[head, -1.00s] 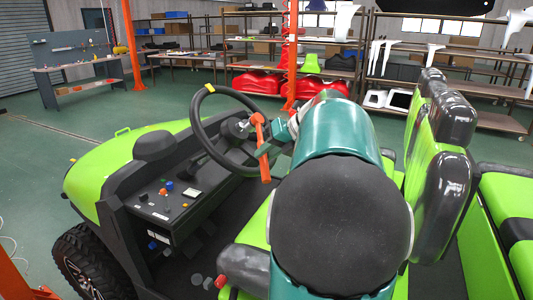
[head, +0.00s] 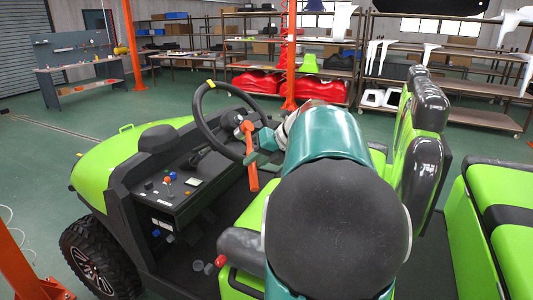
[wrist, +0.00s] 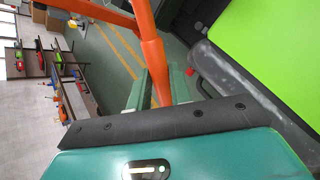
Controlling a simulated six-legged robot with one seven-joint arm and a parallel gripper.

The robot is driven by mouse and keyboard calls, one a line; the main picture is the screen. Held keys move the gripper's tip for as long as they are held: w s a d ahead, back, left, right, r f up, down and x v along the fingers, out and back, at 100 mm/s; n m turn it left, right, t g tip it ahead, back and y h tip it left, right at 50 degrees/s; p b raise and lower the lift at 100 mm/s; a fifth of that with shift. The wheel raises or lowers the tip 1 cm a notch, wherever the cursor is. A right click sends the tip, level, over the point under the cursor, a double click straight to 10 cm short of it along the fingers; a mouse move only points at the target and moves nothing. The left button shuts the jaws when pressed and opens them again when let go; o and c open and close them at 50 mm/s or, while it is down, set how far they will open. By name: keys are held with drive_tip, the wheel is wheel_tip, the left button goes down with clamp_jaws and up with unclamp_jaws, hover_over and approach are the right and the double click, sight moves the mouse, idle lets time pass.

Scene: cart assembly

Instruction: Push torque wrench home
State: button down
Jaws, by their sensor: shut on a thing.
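The orange torque wrench (head: 252,172) stands steeply tilted in the head view, its upper end in front of the steering wheel's hub area. The black steering wheel (head: 203,107), with a yellow mark on its rim, belongs to the green cart (head: 95,165). My gripper (head: 262,158) is shut around the wrench's shaft. In the wrist view the orange shaft (wrist: 153,60) runs between the green fingers of my gripper (wrist: 158,92). My own arm covers much of the seat. I cannot tell whether the wrench's head touches the hub.
The black dashboard (head: 172,195) with coloured buttons lies left of the wrench. Green and black seat backs (head: 420,150) stand close on the right of my arm. Shelves (head: 290,50) and a workbench (head: 80,70) are far behind, across open floor.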

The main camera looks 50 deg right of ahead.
drive_tip(key=w+a+f, duration=0.4)
drive_tip(key=a+f, duration=0.3)
drive_tip(key=a, duration=0.4)
drive_tip(key=w+a+f, duration=0.5)
drive_tip(key=a+f, duration=0.3)
drive_tip(key=a, duration=0.4)
drive_tip(key=w+a+f, duration=0.5)
drive_tip(key=a+f, duration=0.3)
drive_tip(key=a, duration=0.3)
drive_tip(key=shift+a, duration=0.15)
drive_tip(key=shift+w+f, duration=0.1)
